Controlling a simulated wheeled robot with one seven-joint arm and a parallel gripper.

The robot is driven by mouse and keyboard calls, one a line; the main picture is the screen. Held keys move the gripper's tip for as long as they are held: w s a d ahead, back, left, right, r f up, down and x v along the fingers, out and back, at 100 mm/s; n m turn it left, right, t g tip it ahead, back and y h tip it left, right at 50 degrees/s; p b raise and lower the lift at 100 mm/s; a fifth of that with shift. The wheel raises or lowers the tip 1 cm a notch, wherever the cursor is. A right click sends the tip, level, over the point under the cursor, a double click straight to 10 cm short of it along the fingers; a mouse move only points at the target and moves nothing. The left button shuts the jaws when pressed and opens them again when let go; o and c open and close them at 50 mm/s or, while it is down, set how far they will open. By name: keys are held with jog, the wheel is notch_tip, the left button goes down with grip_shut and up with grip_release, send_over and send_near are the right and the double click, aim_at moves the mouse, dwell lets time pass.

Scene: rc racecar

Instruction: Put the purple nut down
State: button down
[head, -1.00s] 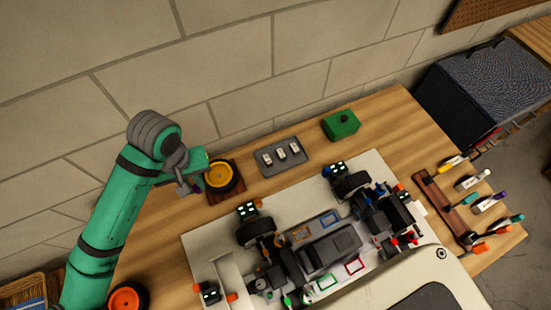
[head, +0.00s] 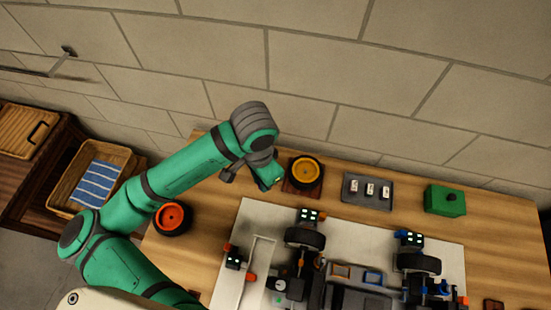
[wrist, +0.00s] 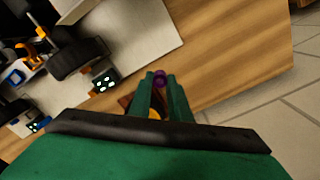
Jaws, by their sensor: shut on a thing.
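My gripper (wrist: 160,78) is shut on the purple nut (wrist: 159,76), a small purple ring held at the fingertips in the wrist view. In the head view my gripper (head: 266,180) hangs just left of the yellow-hubbed wheel, and the nut cannot be made out there. The wheel (head: 304,170) lies on a dark wooden block. In the wrist view the fingers partly hide the wheel's yellow hub (wrist: 153,113). The nut appears raised over the wooden workbench (wrist: 230,65); its height is hard to tell.
An orange-hubbed wheel (head: 173,218) lies on the bench at left. A grey tray (head: 368,191) with white pieces and a green box (head: 445,200) stand to the right. The car chassis (head: 345,275) sits on a pale mat in front. A basket (head: 92,185) stands at far left.

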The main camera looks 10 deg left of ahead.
jog(key=w+a+f, duration=0.1)
jog(key=w+f, duration=0.2)
jog(key=w, duration=0.1)
jog(key=w+a+f, duration=0.1)
jog(key=w+f, duration=0.1)
jog(key=w, duration=0.1)
jog(key=w+a+f, duration=0.1)
jog(key=w+f, duration=0.2)
jog(key=w, duration=0.1)
jog(key=shift+w+a+f, duration=0.1)
jog(key=shift+w+f, duration=0.2)
jog(key=shift+w, duration=0.05)
jog(key=shift+w+a+f, duration=0.1)
jog(key=shift+w+f, duration=0.15)
jog(key=shift+f, duration=0.05)
jog(key=shift+w+f, duration=0.1)
jog(key=shift+f, duration=1.55)
jog(key=shift+f, duration=0.1)
jog(key=c, duration=2.1)
grip_release()
jog(key=o, duration=0.5)
jog(key=shift+c, duration=0.2)
